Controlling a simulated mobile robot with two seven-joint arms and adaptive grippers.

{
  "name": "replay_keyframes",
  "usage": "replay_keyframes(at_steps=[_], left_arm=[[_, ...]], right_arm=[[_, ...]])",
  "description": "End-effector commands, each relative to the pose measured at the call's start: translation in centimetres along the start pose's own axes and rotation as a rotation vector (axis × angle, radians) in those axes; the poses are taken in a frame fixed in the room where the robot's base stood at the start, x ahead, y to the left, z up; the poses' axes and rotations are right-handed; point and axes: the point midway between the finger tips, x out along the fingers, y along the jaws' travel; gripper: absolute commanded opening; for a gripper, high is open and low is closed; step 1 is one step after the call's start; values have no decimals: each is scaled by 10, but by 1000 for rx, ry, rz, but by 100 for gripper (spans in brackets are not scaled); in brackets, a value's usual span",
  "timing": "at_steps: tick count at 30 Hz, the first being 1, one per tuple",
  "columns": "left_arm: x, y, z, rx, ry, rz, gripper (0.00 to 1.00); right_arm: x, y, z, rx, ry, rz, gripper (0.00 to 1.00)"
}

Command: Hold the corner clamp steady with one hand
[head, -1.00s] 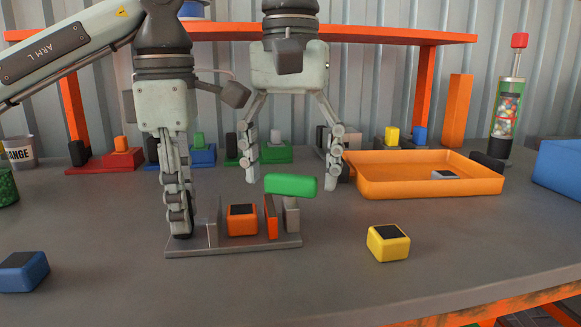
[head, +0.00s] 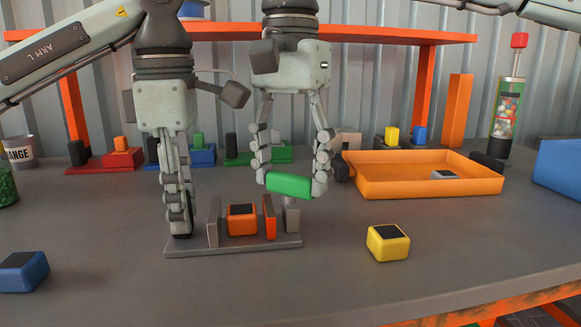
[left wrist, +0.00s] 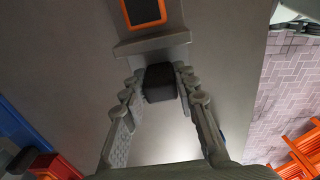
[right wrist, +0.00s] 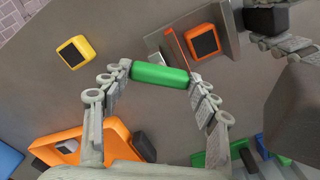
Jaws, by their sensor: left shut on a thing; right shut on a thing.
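The corner clamp (head: 232,248) is a grey base plate on the table, with grey upright plates, an orange plate (head: 269,217) and a green bar handle (head: 289,185) over its right end. An orange block with a dark top (head: 242,219) sits between the upright plates. My left gripper (head: 181,225) points down at the clamp's left end, shut on its black post (left wrist: 160,83), which the fingers mostly hide in the head view. My right gripper (head: 292,187) is shut on the green bar handle, one finger at each end; the right wrist view shows the handle (right wrist: 160,75) between the fingertips.
A yellow block (head: 388,242) lies right of the clamp, a blue block (head: 23,271) at the far left. An orange tray (head: 425,188) stands behind to the right. Several coloured clamps line the back, including a red one (head: 105,160). The front table is clear.

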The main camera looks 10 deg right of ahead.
Motion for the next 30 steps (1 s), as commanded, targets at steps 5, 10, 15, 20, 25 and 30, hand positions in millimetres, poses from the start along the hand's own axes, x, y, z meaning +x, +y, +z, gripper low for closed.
replay_keyframes(at_steps=[5, 10, 15, 20, 25, 30], left_arm=[[0, 0, 0, 0, 0, 0, 0], [0, 0, 0, 0, 0, 0, 0], [0, 0, 0, 1, 0, -1, 0], [0, 0, 0, 1, 0, -1, 0], [0, 0, 0, 1, 0, -1, 0], [0, 0, 0, 1, 0, -1, 0]], right_arm=[[0, -1, 0, 168, -3, -2, 31], [0, -1, 0, 329, -3, -2, 31], [0, -1, 0, 491, -3, -2, 31], [0, -1, 0, 643, -2, -2, 31], [0, -1, 0, 804, -1, -1, 31], [0, -1, 0, 961, -2, -1, 31]])
